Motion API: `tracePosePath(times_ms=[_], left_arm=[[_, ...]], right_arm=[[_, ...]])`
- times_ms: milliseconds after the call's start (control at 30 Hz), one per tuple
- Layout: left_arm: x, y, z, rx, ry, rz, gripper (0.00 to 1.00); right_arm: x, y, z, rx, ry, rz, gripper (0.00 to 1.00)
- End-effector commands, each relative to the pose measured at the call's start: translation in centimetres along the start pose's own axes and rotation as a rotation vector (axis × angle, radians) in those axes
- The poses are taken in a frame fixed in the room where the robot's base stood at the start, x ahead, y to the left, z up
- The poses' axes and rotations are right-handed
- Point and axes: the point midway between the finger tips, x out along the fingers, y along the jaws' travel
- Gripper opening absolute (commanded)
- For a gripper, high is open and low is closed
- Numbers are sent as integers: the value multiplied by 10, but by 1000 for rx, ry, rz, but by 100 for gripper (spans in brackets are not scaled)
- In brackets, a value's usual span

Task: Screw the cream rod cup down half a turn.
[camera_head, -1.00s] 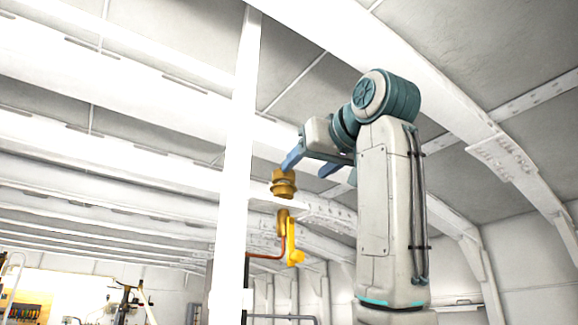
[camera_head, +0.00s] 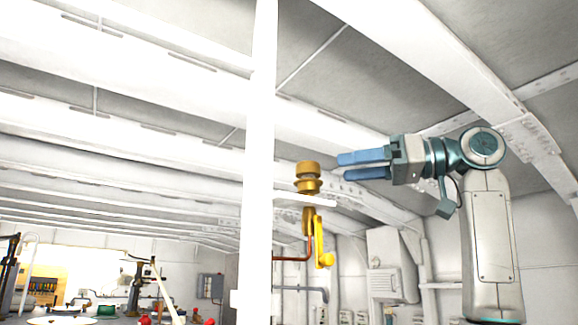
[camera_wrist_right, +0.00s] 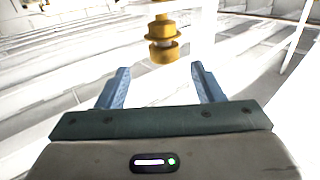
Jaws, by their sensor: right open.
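I see no clearly cream cup; this fitting looks golden. In the right wrist view the fitting (camera_wrist_right: 162,50) is ahead, just beyond and between the fingertips. My right gripper (camera_head: 341,166) is open and empty, its blue fingers pointing left at the fitting with a small gap. The open fingers also show in the wrist view (camera_wrist_right: 160,72). My left gripper is not in view.
Below the shelf hang a brass valve body and a yellow lever (camera_head: 319,242) with a copper pipe (camera_head: 291,258). The white post (camera_head: 260,150) stands close left of the fitting. A grey wall box (camera_head: 391,265) is behind.

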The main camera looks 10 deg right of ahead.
Motion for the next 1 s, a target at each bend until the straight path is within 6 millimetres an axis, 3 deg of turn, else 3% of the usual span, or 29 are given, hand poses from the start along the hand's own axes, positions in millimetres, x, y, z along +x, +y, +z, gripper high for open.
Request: tracePosePath(times_ms=[167,600,800,1000], left_arm=[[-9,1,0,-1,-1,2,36],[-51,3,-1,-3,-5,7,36],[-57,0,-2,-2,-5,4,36],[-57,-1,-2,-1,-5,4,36]], right_arm=[[10,-2,-2,1,1,-19,61],[88,-3,-4,2,1,-18,61],[104,-3,-1,2,2,-16,61],[106,-3,0,1,3,-15,61]])
